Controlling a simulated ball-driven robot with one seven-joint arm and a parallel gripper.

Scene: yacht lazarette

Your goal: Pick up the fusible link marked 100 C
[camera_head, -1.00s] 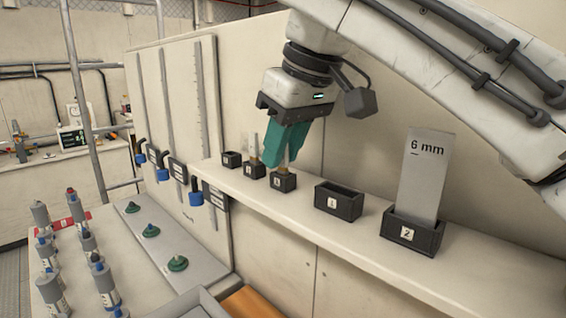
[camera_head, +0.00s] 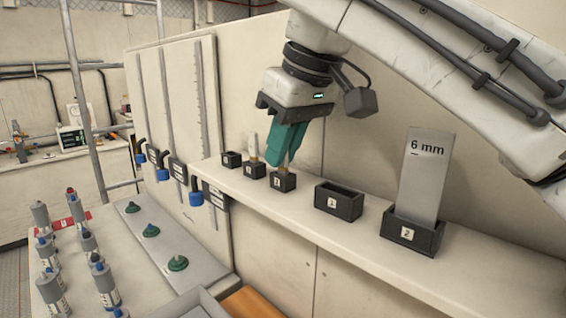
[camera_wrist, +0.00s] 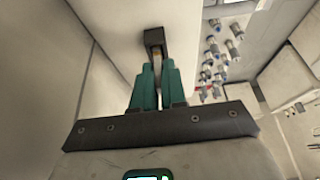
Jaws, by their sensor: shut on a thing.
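My gripper (camera_head: 281,157) has its teal fingers pointing down over a small black numbered holder (camera_head: 283,181) on the shelf. In the wrist view my gripper (camera_wrist: 157,68) is shut on a slim piece with a brass-coloured part (camera_wrist: 156,57), which stands at the small black holder (camera_wrist: 154,37). The fingers hide most of this piece, and no 100 C mark is readable on it. A similar slim pale piece with a brass foot (camera_head: 254,150) stands upright in the neighbouring black holder (camera_head: 254,170), left of my gripper.
The cream shelf (camera_head: 360,237) also bears a small black holder (camera_head: 231,159), an empty-looking black box (camera_head: 338,201) and a black box (camera_head: 412,233) holding a tall plate marked 6 mm (camera_head: 426,178). The wall panel (camera_head: 350,130) rises close behind. Several bottles (camera_head: 104,283) stand lower left.

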